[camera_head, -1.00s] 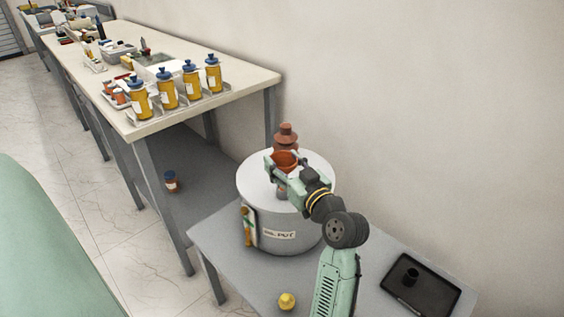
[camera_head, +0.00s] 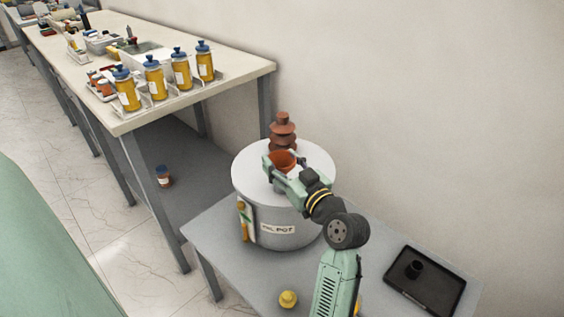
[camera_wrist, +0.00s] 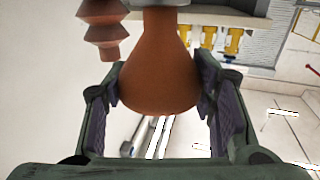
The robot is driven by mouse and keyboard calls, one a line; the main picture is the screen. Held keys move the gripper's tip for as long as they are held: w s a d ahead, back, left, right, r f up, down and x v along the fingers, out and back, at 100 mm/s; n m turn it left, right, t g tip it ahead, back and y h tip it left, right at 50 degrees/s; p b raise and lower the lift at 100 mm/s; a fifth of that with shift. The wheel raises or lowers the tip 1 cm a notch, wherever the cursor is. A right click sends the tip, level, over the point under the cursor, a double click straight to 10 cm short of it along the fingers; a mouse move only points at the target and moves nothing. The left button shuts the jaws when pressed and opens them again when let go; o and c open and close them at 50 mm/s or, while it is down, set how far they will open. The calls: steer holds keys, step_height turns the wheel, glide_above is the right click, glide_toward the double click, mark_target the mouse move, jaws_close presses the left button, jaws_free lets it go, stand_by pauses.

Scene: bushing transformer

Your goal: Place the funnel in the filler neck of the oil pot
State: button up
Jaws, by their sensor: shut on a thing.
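The orange-brown funnel (camera_head: 281,159) is in my gripper (camera_head: 279,170), just over the lid of the white-grey oil pot (camera_head: 284,232). In the wrist view the funnel (camera_wrist: 158,75) sits between the two fingers of my gripper (camera_wrist: 158,100), its wide end toward the palm and its narrow end pointing away. A grey piece (camera_wrist: 160,3) at the top edge meets the narrow end; it may be the filler neck. The neck is mostly hidden in the head view, and I cannot tell whether the spout is inside it.
A ribbed brown bushing (camera_head: 282,130) stands behind the funnel; it also shows in the wrist view (camera_wrist: 105,30). A black tray (camera_head: 425,281) and a yellow knob-like piece (camera_head: 288,299) lie on the grey table. Several yellow bottles stand on the workbench (camera_head: 230,68).

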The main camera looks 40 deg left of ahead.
steer(key=o, duration=1)
steer(key=shift+f, duration=0.1)
